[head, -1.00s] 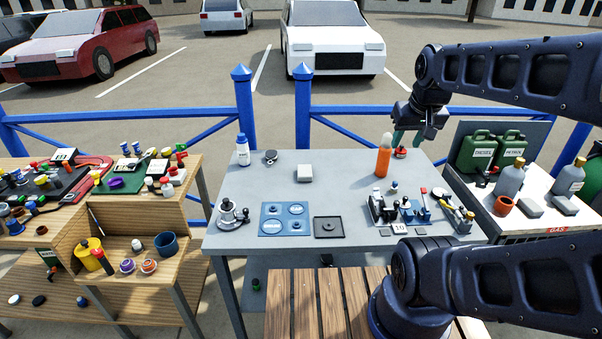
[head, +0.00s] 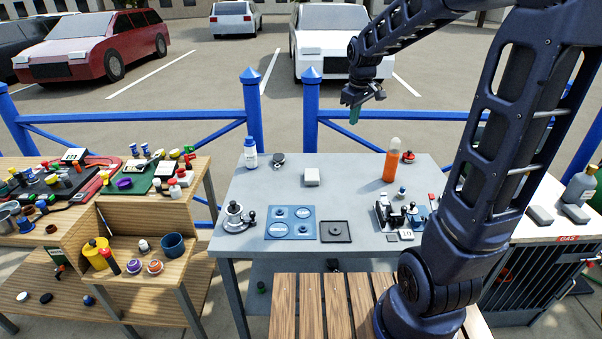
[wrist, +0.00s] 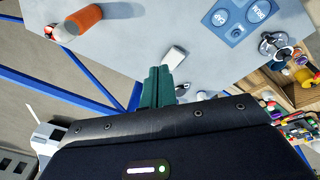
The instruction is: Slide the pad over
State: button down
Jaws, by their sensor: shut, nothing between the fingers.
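A small pale grey-white block, likely the pad (head: 311,177), lies flat on the grey table (head: 345,197), back of its middle. In the wrist view the pad (wrist: 174,57) shows just beyond my fingertips. My gripper (head: 354,117) is raised above and behind the table's far edge, up and right of the pad in the head view. Its green fingers (wrist: 157,88) are together, empty and apart from the pad. A blue panel with round discs (head: 290,214) and a black square tray (head: 336,231) lie in front of the pad.
An orange bottle (head: 391,165) stands right of the pad. A white bottle (head: 251,153) and a small dark round item (head: 278,159) are to its left. A metal device (head: 236,218) stands front left. The table around the pad is bare. Blue railing (head: 400,116) runs behind.

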aim_at(348, 179)
jog(key=w+a+f+n+g, duration=0.1)
jog(key=w+a+f+n, duration=0.4)
jog(key=w+a+f, duration=0.45)
jog(key=w+a+f+n+g, duration=0.1)
jog(key=w+a+f+n, duration=0.15)
jog(key=a+f, duration=0.4)
jog(key=w+a+f+n, duration=0.2)
jog(key=w+a+f, duration=0.25)
jog(key=f, duration=0.25)
jog(key=shift+m, duration=0.25)
jog(key=f, duration=0.8)
jog(key=shift+s+a+f, duration=0.1)
jog(key=shift+s, duration=0.1)
jog(key=shift+d+f, duration=0.1)
jog(key=shift+d, duration=1.9)
jog(key=d, duration=2)
jog(key=shift+d, duration=0.2)
jog(key=shift+a, duration=0.15)
